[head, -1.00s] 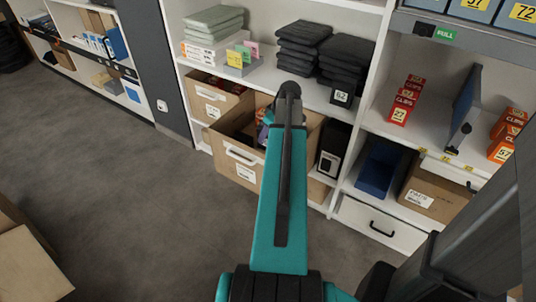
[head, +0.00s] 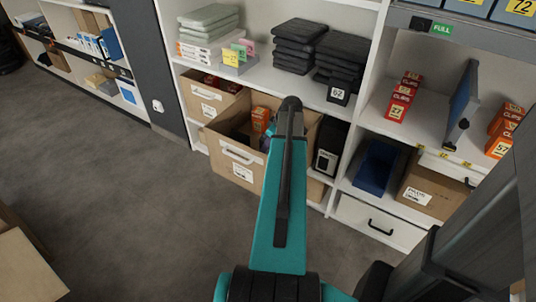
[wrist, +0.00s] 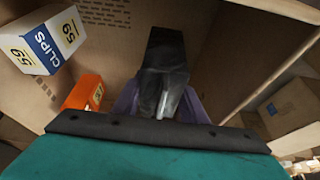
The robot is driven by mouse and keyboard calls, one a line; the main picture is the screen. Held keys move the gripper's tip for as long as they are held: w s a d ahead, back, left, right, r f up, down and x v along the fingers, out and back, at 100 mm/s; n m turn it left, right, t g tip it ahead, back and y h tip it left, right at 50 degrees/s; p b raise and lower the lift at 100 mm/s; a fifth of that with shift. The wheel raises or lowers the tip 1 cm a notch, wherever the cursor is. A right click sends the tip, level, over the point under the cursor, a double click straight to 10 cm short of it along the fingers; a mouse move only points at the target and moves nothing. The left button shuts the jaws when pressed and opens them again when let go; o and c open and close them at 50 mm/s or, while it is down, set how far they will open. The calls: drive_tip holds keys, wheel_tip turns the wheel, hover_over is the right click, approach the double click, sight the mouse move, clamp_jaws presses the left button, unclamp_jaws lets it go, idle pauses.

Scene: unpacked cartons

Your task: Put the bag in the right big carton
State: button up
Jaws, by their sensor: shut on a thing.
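The right big carton (head: 222,172) is open and pulled partly out of the lower shelf. My arm reaches over it in the head view and hides my gripper there. In the wrist view the carton's brown inner wall (wrist: 110,55) surrounds my gripper (wrist: 160,95), whose dark fingers are close together and shut. A purple-grey thing, apparently the bag (wrist: 195,106), shows on both sides of the fingers; most of it is hidden. I cannot tell whether it touches the carton floor.
A white-and-blue clips box (wrist: 42,42) and an orange box (wrist: 85,92) are in the carton left of my gripper. Another open carton (head: 205,103) stands to the left. A black box (head: 330,147) stands close on the right, and a shelf board lies above. The floor in front is clear.

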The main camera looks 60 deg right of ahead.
drive_tip(key=shift+f, duration=0.8)
drive_tip(key=shift+f, duration=1.85)
drive_tip(key=shift+f+b, duration=0.15)
drive_tip(key=shift+b, duration=0.2)
drive_tip(key=o, duration=1.2)
drive_tip(key=p+v, duration=0.1)
drive_tip(key=v, duration=1.1)
drive_tip(key=shift+p, duration=0.3)
